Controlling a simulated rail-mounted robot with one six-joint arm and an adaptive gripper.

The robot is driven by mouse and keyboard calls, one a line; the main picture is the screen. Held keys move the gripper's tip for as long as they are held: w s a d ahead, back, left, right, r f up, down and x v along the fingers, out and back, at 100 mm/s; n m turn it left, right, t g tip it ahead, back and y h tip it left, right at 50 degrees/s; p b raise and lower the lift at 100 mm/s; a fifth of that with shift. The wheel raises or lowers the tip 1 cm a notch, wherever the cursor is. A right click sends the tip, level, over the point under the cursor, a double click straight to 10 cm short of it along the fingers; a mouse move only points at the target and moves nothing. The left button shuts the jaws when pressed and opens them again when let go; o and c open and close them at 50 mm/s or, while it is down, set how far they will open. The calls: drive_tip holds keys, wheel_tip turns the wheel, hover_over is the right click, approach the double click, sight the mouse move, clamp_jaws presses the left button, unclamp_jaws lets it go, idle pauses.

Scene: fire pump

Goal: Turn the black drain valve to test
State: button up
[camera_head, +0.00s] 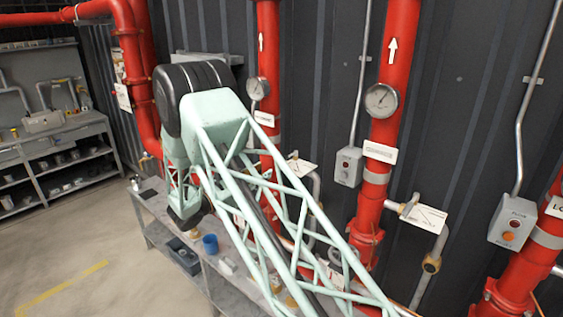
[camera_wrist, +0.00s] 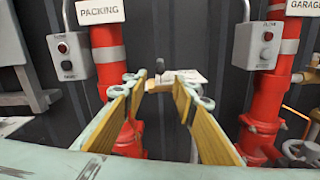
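My gripper (camera_wrist: 160,84) is open in the wrist view, its two tan-padded fingers spread with nothing between them. Just beyond the fingertips is a pipe fitting with a white tag (camera_wrist: 187,75). A small dark part (camera_wrist: 160,66) shows by this fitting; I cannot tell whether it is the black drain valve handle. The fingertips look apart from the wall pipes, though depth is hard to judge. In the head view my pale green arm covers much of the middle, and I cannot make out the fingers or the black valve there.
A red pipe below the PACKING sign (camera_wrist: 100,10) stands left, another red pipe (camera_wrist: 268,100) right. Grey switch boxes (camera_wrist: 71,56) hang on the dark wall. In the head view, a low bench holds a blue cup (camera_head: 210,244); shelves (camera_head: 50,165) stand far left. Floor between is clear.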

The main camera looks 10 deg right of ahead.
sight(287, 157)
drive_tip(key=p+x, duration=0.1)
drive_tip(key=x, duration=1.1)
drive_tip(key=shift+w+d+f, duration=0.1)
drive_tip(key=shift+w+d, duration=0.05)
drive_tip(key=shift+d, duration=0.05)
clamp_jaws()
